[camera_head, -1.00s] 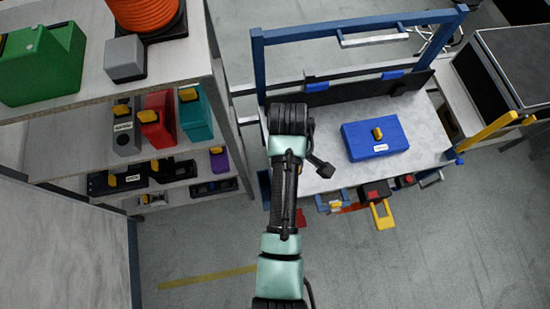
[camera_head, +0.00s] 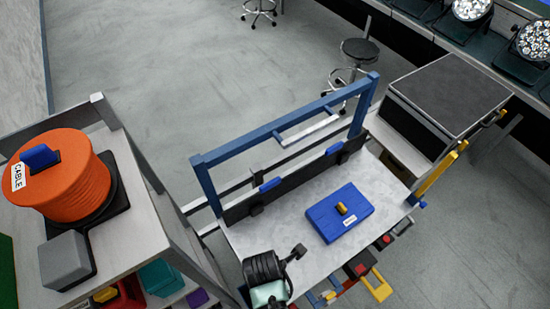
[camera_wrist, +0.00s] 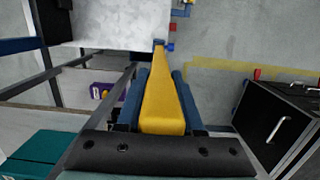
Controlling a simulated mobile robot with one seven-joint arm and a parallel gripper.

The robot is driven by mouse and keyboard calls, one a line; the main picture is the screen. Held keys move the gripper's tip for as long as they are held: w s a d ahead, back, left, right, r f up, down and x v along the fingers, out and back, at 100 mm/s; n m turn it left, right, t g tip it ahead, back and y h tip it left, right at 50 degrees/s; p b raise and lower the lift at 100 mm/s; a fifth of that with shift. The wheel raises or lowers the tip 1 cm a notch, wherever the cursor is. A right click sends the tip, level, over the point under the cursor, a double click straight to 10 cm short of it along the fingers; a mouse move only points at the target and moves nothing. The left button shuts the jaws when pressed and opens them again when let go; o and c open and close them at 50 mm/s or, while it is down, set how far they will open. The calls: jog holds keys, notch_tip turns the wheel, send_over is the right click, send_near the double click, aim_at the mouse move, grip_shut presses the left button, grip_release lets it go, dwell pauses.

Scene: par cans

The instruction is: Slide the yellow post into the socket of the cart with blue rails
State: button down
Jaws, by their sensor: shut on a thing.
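The yellow post (camera_wrist: 163,105) runs lengthwise between the two blue-grey fingers of my gripper (camera_wrist: 158,100) in the wrist view. My gripper is shut on it. The post's far end points at the corner of a pale top, where small blue parts show; I cannot tell whether it touches them. The cart's pale top (camera_head: 290,232) and its blue rails (camera_head: 262,131) are in the middle of the head view. The top also shows in the wrist view (camera_wrist: 112,22). My gripper and the held post are not clear in the head view, and I cannot make out the socket.
A blue case (camera_head: 328,218) lies on the cart top. A yellow bar (camera_head: 440,172) slants at the cart's right side. The shelf at left bears an orange cable reel (camera_head: 62,185) and a grey block (camera_head: 66,260). A dark cabinet (camera_head: 445,95) stands right. Open floor lies behind.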

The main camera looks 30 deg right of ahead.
notch_tip(320, 180, down, 7)
jog(key=b, duration=0.7)
jog(key=shift+f+b, duration=0.2)
jog(key=shift+b, duration=0.2)
jog(key=shift+w, duration=0.1)
jog(key=shift+c, duration=2.3)
grip_release()
notch_tip(320, 180, up, 13)
jog(key=a+b, duration=0.1)
jog(key=shift+a, duration=0.25)
jog(key=shift+f, duration=0.1)
